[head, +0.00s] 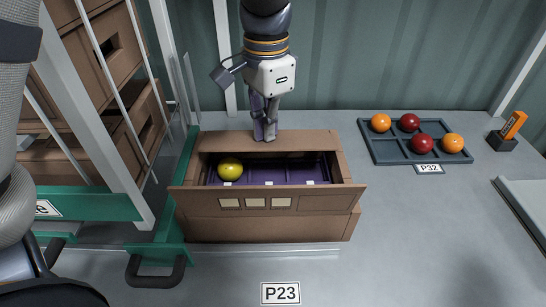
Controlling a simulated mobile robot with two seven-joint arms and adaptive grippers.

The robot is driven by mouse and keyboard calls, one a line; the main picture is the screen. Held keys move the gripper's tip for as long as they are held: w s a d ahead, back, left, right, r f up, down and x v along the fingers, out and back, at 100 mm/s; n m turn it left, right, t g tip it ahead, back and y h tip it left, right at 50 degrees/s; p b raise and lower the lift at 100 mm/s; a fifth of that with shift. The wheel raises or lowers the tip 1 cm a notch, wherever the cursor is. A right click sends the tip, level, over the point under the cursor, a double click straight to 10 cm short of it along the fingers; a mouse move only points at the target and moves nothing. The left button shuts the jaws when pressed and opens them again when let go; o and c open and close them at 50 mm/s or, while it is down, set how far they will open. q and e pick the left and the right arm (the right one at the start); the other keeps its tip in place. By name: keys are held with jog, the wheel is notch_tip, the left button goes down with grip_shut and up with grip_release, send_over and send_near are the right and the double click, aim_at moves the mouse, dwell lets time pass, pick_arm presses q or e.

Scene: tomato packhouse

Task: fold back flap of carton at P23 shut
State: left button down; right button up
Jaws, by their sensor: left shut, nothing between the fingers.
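The brown carton (270,228) stands behind the P23 label (281,293). Its top is open in the middle, showing a purple insert (290,168) with a yellow-green tomato (230,169) at the left. The back flap (225,141) is a brown strip along the carton's far edge; its exact angle is hard to tell. The front flap (325,199) sticks out toward me, with three cream labels on it. My left gripper (265,132) points down at the middle of the back flap, shut and empty. Its fingertips are at or very near the flap. My right gripper is out of view.
A blue-grey tray (390,150) with red and orange tomatoes stands at the right behind the P32 label (428,169). An orange-and-black device (508,131) is at the far right. A green-and-white cart (100,207) with cartons is close on the left. The grey table is clear at front right.

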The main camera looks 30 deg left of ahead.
pick_arm(q)
jog(key=shift+s+d+f, duration=0.2)
jog(key=shift+s+f, duration=0.1)
jog(key=shift+f, duration=0.2)
notch_tip(320, 180, up, 8)
jog(key=shift+r, duration=0.2)
dwell(0.5)
